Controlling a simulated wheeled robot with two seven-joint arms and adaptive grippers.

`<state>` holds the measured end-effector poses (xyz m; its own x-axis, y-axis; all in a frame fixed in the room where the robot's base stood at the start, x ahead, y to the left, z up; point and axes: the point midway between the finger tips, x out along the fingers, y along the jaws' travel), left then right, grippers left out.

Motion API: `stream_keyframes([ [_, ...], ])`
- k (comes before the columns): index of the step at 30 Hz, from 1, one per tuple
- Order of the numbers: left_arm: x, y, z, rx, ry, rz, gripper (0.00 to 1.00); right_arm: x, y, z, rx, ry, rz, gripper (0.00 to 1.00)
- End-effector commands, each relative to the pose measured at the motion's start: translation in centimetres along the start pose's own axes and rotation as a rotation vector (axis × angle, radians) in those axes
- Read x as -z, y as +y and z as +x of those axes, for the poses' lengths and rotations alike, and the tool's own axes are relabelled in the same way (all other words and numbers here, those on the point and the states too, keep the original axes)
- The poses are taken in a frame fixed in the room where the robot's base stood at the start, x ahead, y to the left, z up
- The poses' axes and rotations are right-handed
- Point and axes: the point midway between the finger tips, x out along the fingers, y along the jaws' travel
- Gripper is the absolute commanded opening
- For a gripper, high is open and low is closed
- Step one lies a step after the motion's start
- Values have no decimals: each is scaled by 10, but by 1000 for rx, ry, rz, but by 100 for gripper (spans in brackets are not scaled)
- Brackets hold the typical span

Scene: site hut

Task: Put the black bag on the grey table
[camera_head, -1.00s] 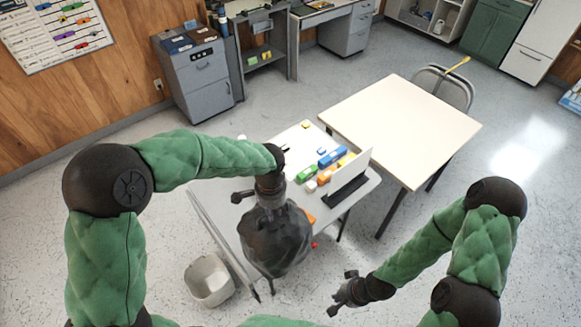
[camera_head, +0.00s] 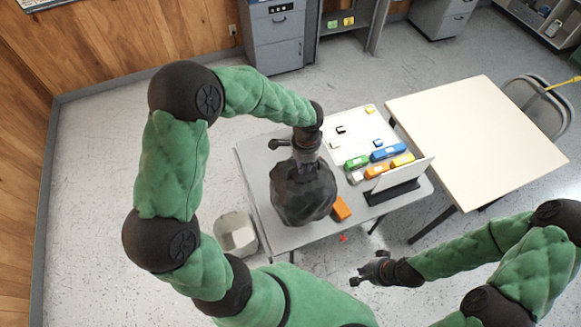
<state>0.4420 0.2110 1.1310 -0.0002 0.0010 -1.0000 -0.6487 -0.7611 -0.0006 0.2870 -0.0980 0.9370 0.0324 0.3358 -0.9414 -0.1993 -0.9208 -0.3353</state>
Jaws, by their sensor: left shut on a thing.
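The black bag (camera_head: 303,194) hangs upright under my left gripper (camera_head: 305,156), which is shut on its top. The bag is over the left-middle part of the grey table (camera_head: 262,183). I cannot tell whether its bottom touches the tabletop. The bag hides part of the table behind it. My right gripper (camera_head: 358,279) is low in front of the table, apart from it and the bag, and seems empty; its finger opening is unclear.
On the grey table are a whiteboard (camera_head: 348,122), green (camera_head: 357,161), blue (camera_head: 386,153) and orange (camera_head: 341,208) blocks, and an upright white panel (camera_head: 405,174) on a black base. A cream table (camera_head: 475,140) stands right. A bin (camera_head: 236,234) stands left, on the floor.

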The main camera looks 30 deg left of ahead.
Motion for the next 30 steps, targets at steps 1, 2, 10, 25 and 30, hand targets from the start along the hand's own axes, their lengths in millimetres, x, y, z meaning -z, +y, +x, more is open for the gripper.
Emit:
stream_keyframes([
  [1,-6,-10,3,0,0,-6,0,0,-1,-3,0,1,0,0],
  [2,-9,-15,6,0,0,-6,0,0,-1,-4,0,1,0,0],
  [10,-26,-43,46,0,0,-2,0,0,-3,-7,0,1,0,0],
  [25,-35,-58,84,-1,0,1,0,0,-5,-13,0,1,0,0],
  [30,-34,-59,97,2,2,0,0,0,-5,-15,0,1,0,0],
])
